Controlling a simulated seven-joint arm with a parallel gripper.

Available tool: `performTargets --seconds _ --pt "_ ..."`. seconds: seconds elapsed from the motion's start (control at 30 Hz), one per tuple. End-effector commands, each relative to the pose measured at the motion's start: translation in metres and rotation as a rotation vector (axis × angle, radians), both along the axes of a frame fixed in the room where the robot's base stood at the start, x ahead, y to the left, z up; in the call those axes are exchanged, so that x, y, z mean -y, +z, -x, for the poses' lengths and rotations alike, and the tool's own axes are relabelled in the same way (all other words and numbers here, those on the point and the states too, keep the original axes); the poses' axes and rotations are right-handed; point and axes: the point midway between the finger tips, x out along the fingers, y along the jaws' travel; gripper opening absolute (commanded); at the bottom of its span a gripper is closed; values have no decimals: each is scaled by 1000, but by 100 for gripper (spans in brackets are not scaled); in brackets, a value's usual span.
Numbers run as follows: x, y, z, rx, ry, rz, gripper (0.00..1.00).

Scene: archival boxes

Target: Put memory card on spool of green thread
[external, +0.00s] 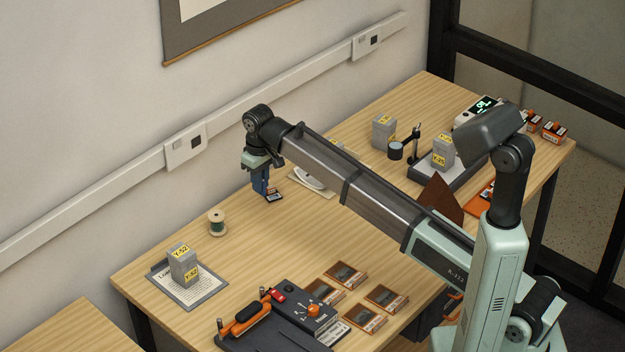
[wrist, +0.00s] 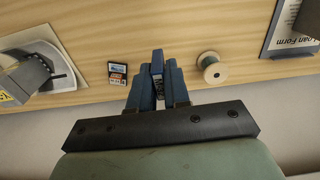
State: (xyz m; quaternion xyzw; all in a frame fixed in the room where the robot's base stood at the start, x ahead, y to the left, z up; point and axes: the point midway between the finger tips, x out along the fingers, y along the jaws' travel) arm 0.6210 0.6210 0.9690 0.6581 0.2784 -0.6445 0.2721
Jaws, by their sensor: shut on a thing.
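The spool of green thread (external: 217,224) stands upright on the table, left of my gripper; it also shows in the wrist view (wrist: 210,66). My gripper (external: 262,190) points down with its blue fingers low over the table. In the wrist view my gripper (wrist: 157,72) is shut on a small thin thing (wrist: 157,68) with pale print, mostly hidden between the fingers; I cannot tell for sure that it is a memory card. A dark card with a white and orange label (wrist: 118,73) lies flat on the table beside the fingers; it also shows in the external view (external: 274,198).
A loan form board (external: 208,294) with a grey box (external: 184,266) on it lies left of the spool. A dark device with orange parts (external: 275,325) stands in front. The tabletop between gripper and spool is clear.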

Motion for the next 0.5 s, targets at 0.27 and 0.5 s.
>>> performTargets --seconds 0.27,0.5 --pt "-99 29 28 5 86 -7 0" --pt "-131 42 12 -3 48 4 0"
